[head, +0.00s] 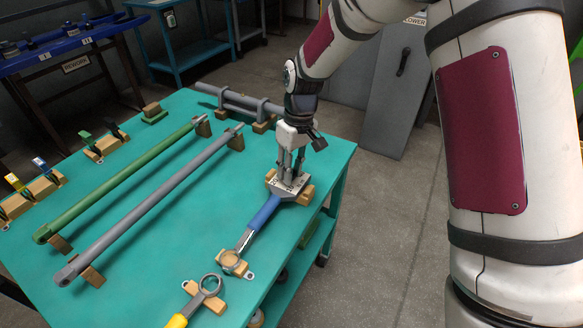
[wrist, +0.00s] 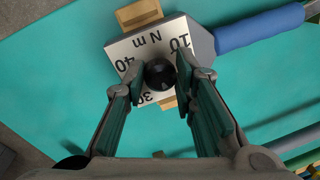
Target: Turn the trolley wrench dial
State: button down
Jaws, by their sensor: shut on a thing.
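The trolley wrench lies on wooden blocks near the right edge of the teal table (head: 200,235). It has a blue handle (head: 263,214) and a grey head with a pale dial plate (head: 297,184). In the wrist view the plate (wrist: 131,47) shows "N m", 10, 40 and part of 30. The black round dial knob (wrist: 160,74) is at its middle. My gripper (head: 287,175) points down over the plate, shut on the knob, with one finger on each side; it also shows in the wrist view (wrist: 160,82). A pointer mark on the knob cannot be made out.
A green bar (head: 125,180) and a grey bar (head: 150,203) lie to the left on blocks. A yellow-handled ring wrench (head: 203,297) is at the front. Small clamps (head: 40,188) stand on blocks at the left edge. A grey cabinet (head: 392,90) stands behind.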

aim_at(297, 180)
jog(key=m, duration=0.4)
jog(key=shift+s+m+t+p, duration=0.15)
jog(key=shift+m+t+p, duration=0.15)
jog(key=shift+p, duration=0.1)
jog(key=shift+a+m+t+p, duration=0.1)
jog(key=shift+m+t+p, duration=0.3)
jog(key=shift+m, duration=1.8)
jog(key=c, duration=1.3)
grip_release()
jog(key=shift+r, duration=0.1)
notch_tip(297, 180, up, 12)
jog(key=d, duration=0.1)
jog(key=shift+d, duration=0.3)
